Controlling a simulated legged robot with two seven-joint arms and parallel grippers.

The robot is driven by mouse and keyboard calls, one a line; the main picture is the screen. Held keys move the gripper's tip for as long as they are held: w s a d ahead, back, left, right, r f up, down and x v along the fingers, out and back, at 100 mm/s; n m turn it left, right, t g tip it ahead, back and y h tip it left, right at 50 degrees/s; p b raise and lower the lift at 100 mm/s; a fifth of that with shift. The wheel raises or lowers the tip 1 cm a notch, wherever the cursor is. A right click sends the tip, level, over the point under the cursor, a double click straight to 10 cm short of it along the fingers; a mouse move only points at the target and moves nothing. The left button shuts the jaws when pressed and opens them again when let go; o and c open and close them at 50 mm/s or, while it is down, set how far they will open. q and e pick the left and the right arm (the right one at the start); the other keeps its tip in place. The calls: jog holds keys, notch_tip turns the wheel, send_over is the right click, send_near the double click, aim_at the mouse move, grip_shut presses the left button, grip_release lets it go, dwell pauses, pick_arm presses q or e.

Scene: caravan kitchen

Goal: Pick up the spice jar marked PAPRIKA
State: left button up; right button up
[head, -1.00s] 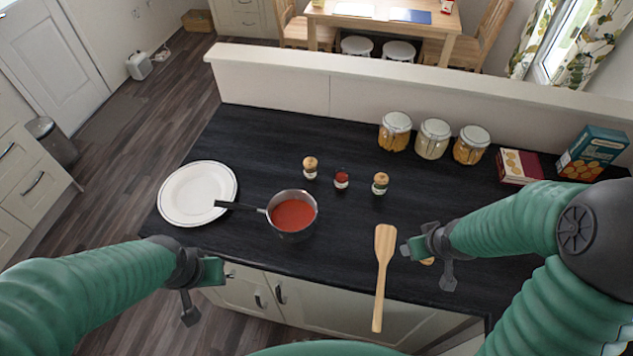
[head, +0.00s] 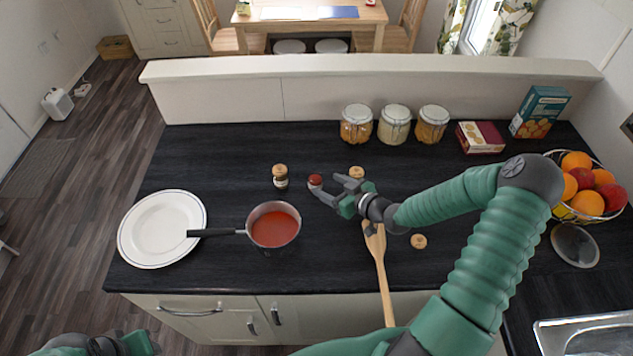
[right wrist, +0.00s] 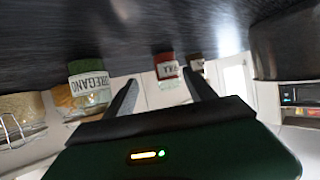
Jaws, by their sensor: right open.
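A small jar with red contents and no cork (head: 315,181) stands on the dark counter. In the right wrist view, this red jar (right wrist: 167,72) shows ahead between the fingers; its label is too blurred to read surely. My right gripper (head: 325,186) is open, its fingertips close to this jar, with no grip on it. A cork-topped jar (head: 280,177) stands to the left. Another cork-topped jar (head: 357,172) is partly hidden behind my right gripper; the right wrist view shows a jar labelled OREGANO (right wrist: 90,88). My left gripper (head: 140,343) is low at the bottom left.
A pot of red sauce (head: 274,228) and a white plate (head: 162,228) are at left. A wooden spatula (head: 380,265) and a loose round cork-coloured lid (head: 419,241) lie below my right arm. Large jars (head: 394,124) stand behind, near the low wall. A fruit basket (head: 590,217) is at right.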

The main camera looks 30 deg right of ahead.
aim_at(316, 185)
jog(key=w+a, duration=0.2)
jog(key=shift+w+a+f+p, duration=0.3)
jog(key=shift+a+p, duration=0.1)
jog(key=w+f, duration=0.1)
jog(key=w+d+f, duration=0.1)
jog(key=shift+w, duration=0.35)
jog(key=shift+s+d, duration=0.15)
jog(key=shift+d, duration=0.1)
jog(key=shift+a, duration=0.4)
jog(key=c, duration=0.7)
pick_arm(q)
jog(key=shift+s+a+r, duration=0.2)
jog(key=shift+a+r, duration=0.35)
jog(key=shift+a, duration=0.1)
pick_arm(e)
grip_shut()
